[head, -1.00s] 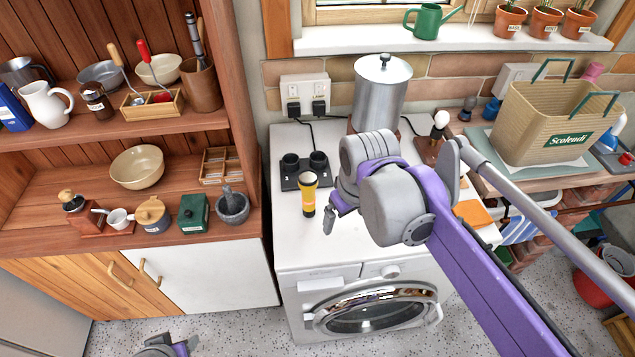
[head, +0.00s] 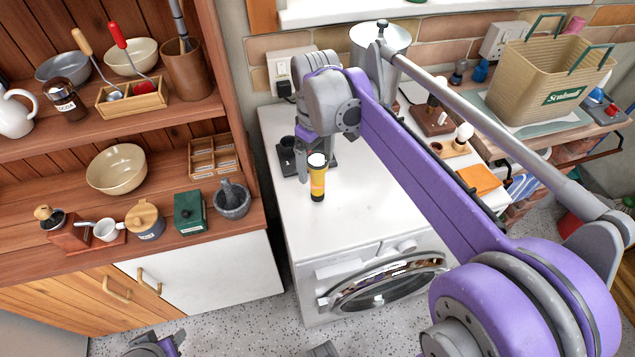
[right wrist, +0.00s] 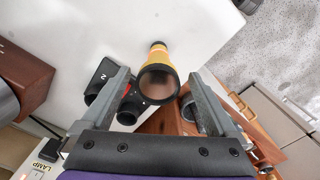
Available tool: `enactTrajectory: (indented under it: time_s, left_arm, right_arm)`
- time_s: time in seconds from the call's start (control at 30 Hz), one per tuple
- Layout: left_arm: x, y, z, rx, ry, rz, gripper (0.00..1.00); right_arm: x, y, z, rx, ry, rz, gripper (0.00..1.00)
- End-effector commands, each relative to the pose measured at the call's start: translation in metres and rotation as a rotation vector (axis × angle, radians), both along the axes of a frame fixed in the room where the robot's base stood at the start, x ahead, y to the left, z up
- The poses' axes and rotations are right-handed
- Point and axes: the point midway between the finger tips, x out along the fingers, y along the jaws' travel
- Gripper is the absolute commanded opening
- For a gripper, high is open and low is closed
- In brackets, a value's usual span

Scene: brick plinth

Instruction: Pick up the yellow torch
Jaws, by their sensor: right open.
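The yellow torch (head: 318,187) stands upright on the white top of the washing machine, lens end up, with a black base. My right gripper (head: 310,165) is just above and behind it, pointing down. In the right wrist view the torch (right wrist: 159,82) shows between the two spread fingers (right wrist: 160,100), its round lens towards the camera. The fingers are open and I see no grip on the torch. Part of my left gripper (head: 152,346) shows at the bottom edge of the head view; its fingers are not clear.
A black double holder (head: 290,157) stands just behind and left of the torch, partly hidden by my gripper. A metal canister (head: 380,38) is behind my right arm. An orange item (head: 479,179) lies to the right. The washing machine top (head: 285,225) is clear in front of the torch.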

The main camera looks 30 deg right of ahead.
Motion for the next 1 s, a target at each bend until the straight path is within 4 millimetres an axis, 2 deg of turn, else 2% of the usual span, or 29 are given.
enactTrajectory:
  time_s: [0.1, 0.2, 0.5, 1.0]
  left_arm:
    - [0.000, 0.000, -0.002, 0.000, 0.001, 0.000, 0.49]
    - [-0.001, 0.000, -0.003, 0.000, 0.001, 0.000, 0.49]
    - [-0.001, 0.000, -0.003, 0.000, 0.001, 0.000, 0.49]
    - [-0.001, 0.000, -0.003, 0.000, 0.001, 0.000, 0.49]
  right_arm:
    - [-0.001, -0.004, -0.020, 0.000, 0.000, -0.001, 0.94]
    - [0.000, -0.003, -0.031, 0.000, 0.000, -0.001, 0.94]
    - [0.000, -0.003, -0.035, 0.000, -0.001, -0.001, 0.94]
    - [0.000, -0.003, -0.035, 0.000, -0.001, -0.001, 0.04]
